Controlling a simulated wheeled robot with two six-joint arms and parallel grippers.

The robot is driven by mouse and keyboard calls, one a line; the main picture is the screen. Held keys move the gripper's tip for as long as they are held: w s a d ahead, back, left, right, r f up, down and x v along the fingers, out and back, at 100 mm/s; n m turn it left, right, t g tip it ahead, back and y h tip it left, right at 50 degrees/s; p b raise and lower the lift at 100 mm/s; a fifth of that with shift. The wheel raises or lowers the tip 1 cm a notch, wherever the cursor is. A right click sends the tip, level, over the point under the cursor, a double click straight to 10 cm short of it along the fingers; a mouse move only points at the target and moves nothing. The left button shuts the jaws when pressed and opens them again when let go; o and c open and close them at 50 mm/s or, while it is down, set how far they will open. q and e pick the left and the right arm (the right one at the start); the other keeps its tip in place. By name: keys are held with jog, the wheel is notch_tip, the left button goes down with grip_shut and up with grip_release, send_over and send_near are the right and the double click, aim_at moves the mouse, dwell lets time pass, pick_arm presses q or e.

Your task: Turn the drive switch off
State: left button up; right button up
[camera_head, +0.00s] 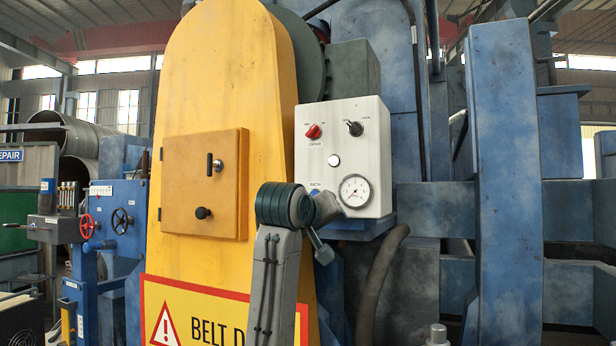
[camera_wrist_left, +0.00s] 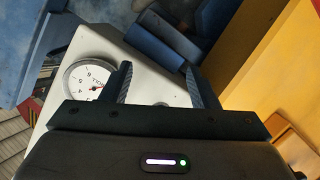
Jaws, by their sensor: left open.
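The drive switch (camera_head: 313,131) is a red rotary knob at the upper left of a pale grey control box (camera_head: 375,150), above a "DRIVE" label. Its handle looks tilted; the position marks are too small to read. My left gripper (camera_head: 326,208) is in front of the box's lower left part, below the switch and left of the gauge, apart from the switch. In the left wrist view its two fingers (camera_wrist_left: 160,82) are spread with nothing held between them. The switch cannot be made out in that view. My right gripper is not in view.
The box also has a black knob (camera_head: 354,128), a white button (camera_head: 333,160), a partly covered blue button (camera_head: 315,192) and a dial gauge (camera_head: 355,191). A yellow belt guard (camera_head: 215,90) stands close left, with a protruding hatch (camera_head: 203,185). A hose (camera_head: 382,280) hangs below.

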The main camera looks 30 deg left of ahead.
aim_at(311, 131)
pick_arm(q)
jog(key=s+a+r+n+t, duration=0.15)
jog(key=s+r, duration=0.35)
jog(key=r, duration=0.5)
jog(key=s+a+r+n+t, duration=0.15)
jog(key=s+r, duration=0.35)
jog(key=r, duration=0.6)
jog(key=w+p, duration=0.2)
jog(key=w, duration=0.1)
jog(key=w+a+p, duration=0.1)
jog(key=w, duration=0.2)
jog(key=w+a+p, duration=0.1)
jog(key=w+p, duration=0.1)
jog(key=w, duration=0.1)
jog(key=shift+w+f+p, duration=0.1)
jog(key=shift+w+p, duration=0.05)
jog(key=shift+p, duration=0.2)
jog(key=shift+w+a+f+y+p, duration=0.15)
jog(key=shift+w+y+p, duration=0.25)
jog(key=shift+w, duration=0.35)
jog(key=shift+c, duration=0.2)
jog(key=c, duration=0.9)
